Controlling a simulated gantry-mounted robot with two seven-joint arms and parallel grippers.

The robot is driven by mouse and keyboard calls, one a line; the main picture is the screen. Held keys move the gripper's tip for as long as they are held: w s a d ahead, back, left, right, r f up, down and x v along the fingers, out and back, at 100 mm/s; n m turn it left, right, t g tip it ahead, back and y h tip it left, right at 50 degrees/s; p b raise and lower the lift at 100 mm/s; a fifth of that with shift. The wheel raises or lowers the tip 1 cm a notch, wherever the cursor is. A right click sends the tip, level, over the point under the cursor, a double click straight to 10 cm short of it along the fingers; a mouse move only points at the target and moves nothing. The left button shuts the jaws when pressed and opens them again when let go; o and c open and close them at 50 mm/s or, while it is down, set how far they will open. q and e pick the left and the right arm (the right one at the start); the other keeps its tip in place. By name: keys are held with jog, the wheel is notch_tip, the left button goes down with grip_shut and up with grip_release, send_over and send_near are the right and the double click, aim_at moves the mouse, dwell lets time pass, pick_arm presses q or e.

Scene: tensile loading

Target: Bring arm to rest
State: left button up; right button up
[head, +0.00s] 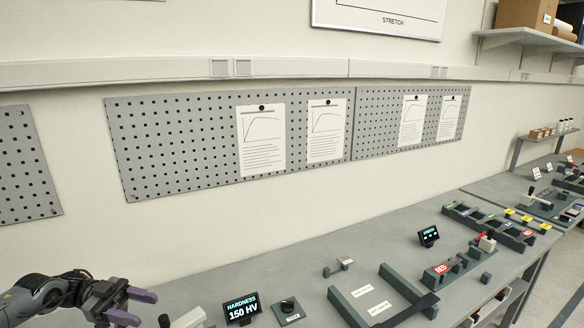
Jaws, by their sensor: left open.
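My left gripper (139,306) shows in the lower left corner of the head view, its arm coming in from the left edge. Its two purple fingers are spread apart with nothing between them. It is left of the hardness display (242,307), which reads 150 HV, and appears apart from it. My right gripper is not in view.
The grey bench (300,262) runs along the wall to the right. It carries a dark knob (288,309), a grey-railed fixture (408,285), a small display (428,236) and a red-labelled block (440,269). A pegboard (180,150) with pinned sheets hangs behind.

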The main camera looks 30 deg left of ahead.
pick_arm(q)
jog(key=w+d+f+n+t+y, duration=0.25)
jog(key=d+f+t+y, duration=0.2)
jog(key=d+f, duration=0.9)
jog(key=w+d+f+n+t+y, duration=0.25)
jog(key=d+f+n+y, duration=0.2)
jog(key=d+f, duration=0.9)
jog(key=s+d+r+n+g+y, duration=0.1)
jog(key=s+d+n+g+y, duration=0.2)
jog(key=s, duration=0.7)
jog(key=s+d+r+n+g+y, duration=0.1)
jog(key=s+n+g+y, duration=0.3)
jog(key=s, duration=0.6)
notch_tip(320, 180, down, 16)
jog(key=g+b, duration=0.2)
jog(key=b, duration=1.5)
notch_tip(320, 180, up, 38)
jog(key=p, duration=3.9)
jog(key=shift+s+a+r+m+y, duration=0.2)
jog(key=shift+s+m+y, duration=0.1)
jog(key=shift+s+m, duration=0.15)
